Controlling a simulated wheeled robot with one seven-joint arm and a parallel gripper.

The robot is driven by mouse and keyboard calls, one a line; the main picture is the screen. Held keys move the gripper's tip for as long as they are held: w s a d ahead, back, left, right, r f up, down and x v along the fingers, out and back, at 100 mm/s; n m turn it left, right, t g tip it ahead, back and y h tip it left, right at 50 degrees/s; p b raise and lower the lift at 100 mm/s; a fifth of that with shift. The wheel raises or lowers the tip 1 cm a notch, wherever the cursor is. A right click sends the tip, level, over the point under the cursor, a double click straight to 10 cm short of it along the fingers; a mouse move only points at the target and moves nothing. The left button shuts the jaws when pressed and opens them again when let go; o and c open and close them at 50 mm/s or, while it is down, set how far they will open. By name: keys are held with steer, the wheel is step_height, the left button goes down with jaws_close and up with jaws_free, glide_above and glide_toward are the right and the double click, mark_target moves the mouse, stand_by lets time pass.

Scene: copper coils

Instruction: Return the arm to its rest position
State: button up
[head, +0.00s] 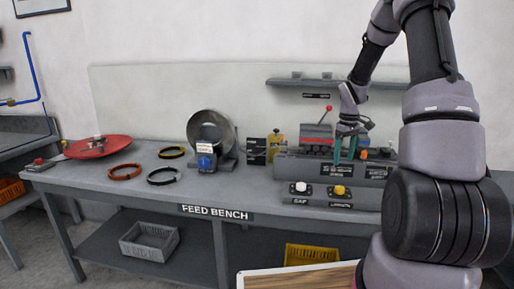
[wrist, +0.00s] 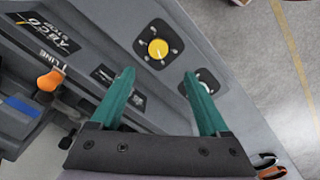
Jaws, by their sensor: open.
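My gripper (head: 344,150) is at the right of the head view, above the dark grey machine block on the bench. Its two green fingers point down. In the wrist view my gripper (wrist: 158,95) is open, with a wide empty gap between the fingers. A round yellow button (wrist: 158,48) shows beyond the gap, and it also shows in the head view (head: 340,190). An orange knob (wrist: 50,80) is at the left of the wrist view. My arm bends up and over from the right side of the head view. I cannot tell the exact clearance under the fingertips.
The feed bench (head: 110,196) carries a red disc (head: 97,146), several coil rings, a large metal ring (head: 210,130) and the machine block (head: 300,166). A red-handled lever (head: 328,110) stands behind my gripper. A shelf (head: 300,82) is on the wall. Bins sit below.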

steer(key=s+a+r+m+t, duration=0.2)
steer(key=s+a+r, duration=0.3)
steer(key=r, duration=0.5)
steer(key=s+a+r+m+t, duration=0.15)
steer(key=s+a+r, duration=0.35)
steer(key=r, duration=0.5)
steer(key=s+a+r+m+t+y, duration=0.1)
steer(key=s+a+r+m, duration=0.1)
steer(key=s, duration=0.6)
steer(key=s+a+r+m+t+y, duration=0.1)
steer(key=s+a+r+m+t, duration=0.1)
steer(key=s+r, duration=0.3)
steer(key=s+a+m, duration=0.1)
steer(key=s, duration=0.3)
